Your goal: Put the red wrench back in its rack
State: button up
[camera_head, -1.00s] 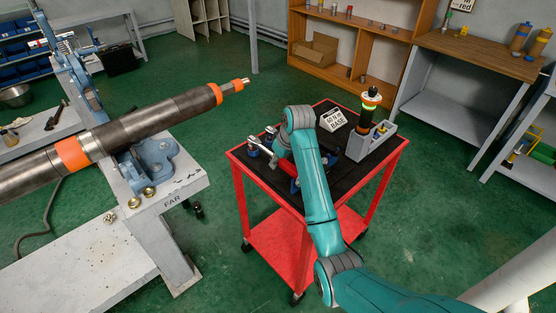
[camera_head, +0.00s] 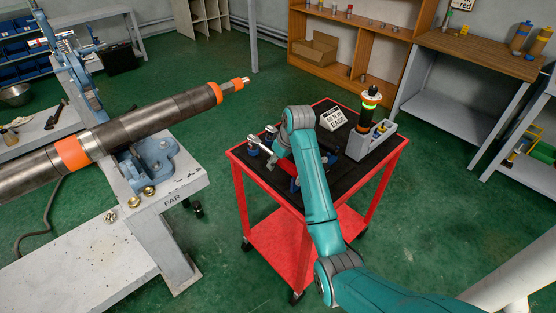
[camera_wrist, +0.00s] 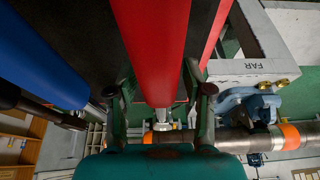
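The red wrench shows in the wrist view as a wide red handle (camera_wrist: 155,45) running down the middle between the fingers of my gripper (camera_wrist: 160,100). The fingers stand one on each side of the handle. I cannot tell whether they press on it or leave a gap. In the head view my gripper (camera_head: 277,158) is low over the left part of the cart's black top, and my arm hides most of the wrench. A blue handle (camera_wrist: 40,55) lies to the left in the wrist view. I cannot make out the wrench's rack clearly.
The red cart (camera_head: 243,190) carries blue-based fittings (camera_head: 253,148) at its left, a sign (camera_head: 333,118) and a grey holder (camera_head: 358,146) with an upright dark tool (camera_head: 368,105). A bench marked FAR (camera_head: 175,200) with a long pipe (camera_head: 150,115) stands left. Green floor lies between.

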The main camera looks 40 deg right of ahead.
jog(key=shift+v, duration=3.8)
